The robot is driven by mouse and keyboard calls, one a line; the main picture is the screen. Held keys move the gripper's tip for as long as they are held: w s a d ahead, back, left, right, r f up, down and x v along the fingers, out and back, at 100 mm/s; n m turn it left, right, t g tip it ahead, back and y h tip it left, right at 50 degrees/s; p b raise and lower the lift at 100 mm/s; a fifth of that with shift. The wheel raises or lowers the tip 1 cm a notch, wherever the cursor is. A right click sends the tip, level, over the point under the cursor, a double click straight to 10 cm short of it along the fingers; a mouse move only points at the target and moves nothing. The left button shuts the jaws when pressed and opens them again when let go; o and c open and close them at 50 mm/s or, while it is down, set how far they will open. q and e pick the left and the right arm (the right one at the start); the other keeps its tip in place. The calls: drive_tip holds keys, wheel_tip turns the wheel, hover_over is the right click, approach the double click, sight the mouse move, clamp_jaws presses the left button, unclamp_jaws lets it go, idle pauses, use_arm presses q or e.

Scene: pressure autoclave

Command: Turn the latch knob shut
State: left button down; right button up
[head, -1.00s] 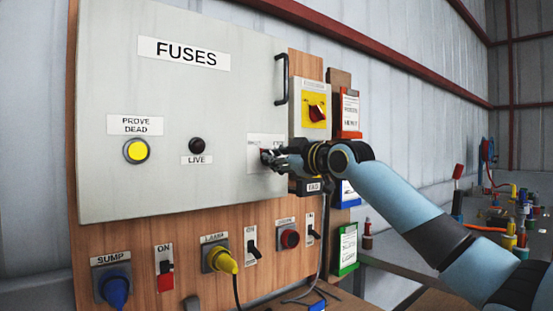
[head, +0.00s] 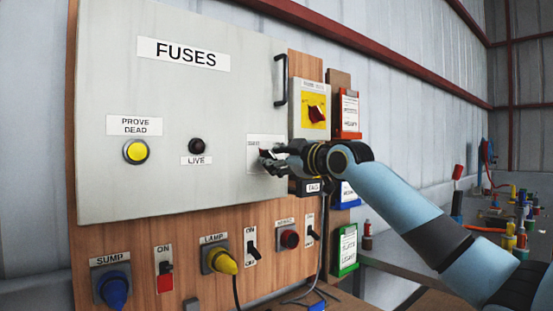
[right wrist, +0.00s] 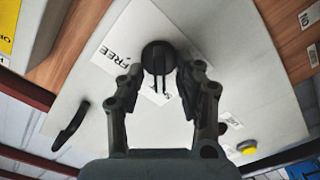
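The latch knob (right wrist: 158,57) is a dark round knob with a narrow bar, on a white label at the right edge of the grey FUSES door. Part of the label reads FREE in the right wrist view. In the head view, the knob (head: 265,153) is mostly hidden by my right gripper (head: 272,158). In the right wrist view, my right gripper (right wrist: 160,72) has its fingers apart, one on each side of the knob. The narrow bar lies between them with space on both sides. My left gripper is not in view.
A black door handle (head: 281,79) and a yellow switch box (head: 314,105) with a red knob are just above and right of my gripper. Coloured tag holders (head: 349,113) hang further right. Plugs and switches line the wooden board below the door.

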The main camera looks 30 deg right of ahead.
drive_tip(key=s, duration=0.7)
drive_tip(key=shift+s+d, duration=0.2)
drive_tip(key=shift+d, duration=0.1)
